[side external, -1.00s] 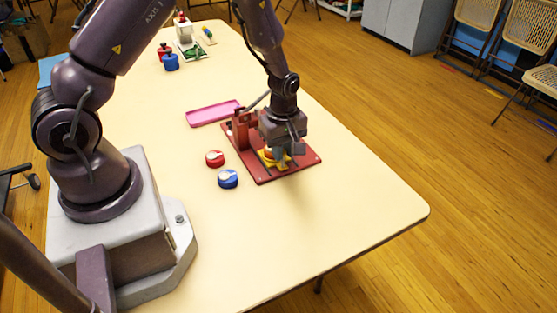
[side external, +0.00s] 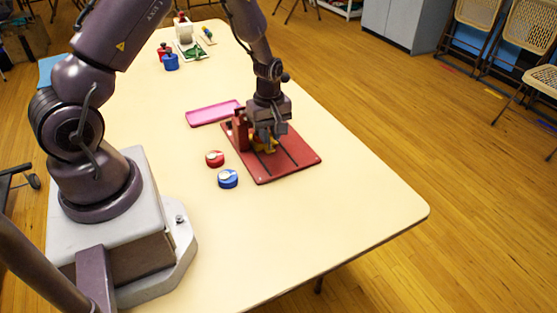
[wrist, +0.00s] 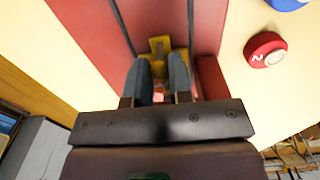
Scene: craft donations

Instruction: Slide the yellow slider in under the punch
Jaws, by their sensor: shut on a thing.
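The punch press has a flat red base plate (side external: 298,163) with dark slots running along it. Its red upright (side external: 240,132) stands at the plate's far left end. The yellow slider (side external: 272,147) sits on the plate close to the upright, partly hidden by the fingers. It also shows in the wrist view (wrist: 160,43), just beyond the fingertips. My gripper (side external: 265,138) points down over the plate and is shut on the slider; its fingers also show in the wrist view (wrist: 160,72). The punch and how far the slider lies under it are hidden by my gripper.
A red round tin (side external: 214,158) and a blue round tin (side external: 228,179) stand just left of the plate. A pink tray (side external: 213,113) lies behind the upright. Farther back are red and blue pots and a white device. The table's front right is clear.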

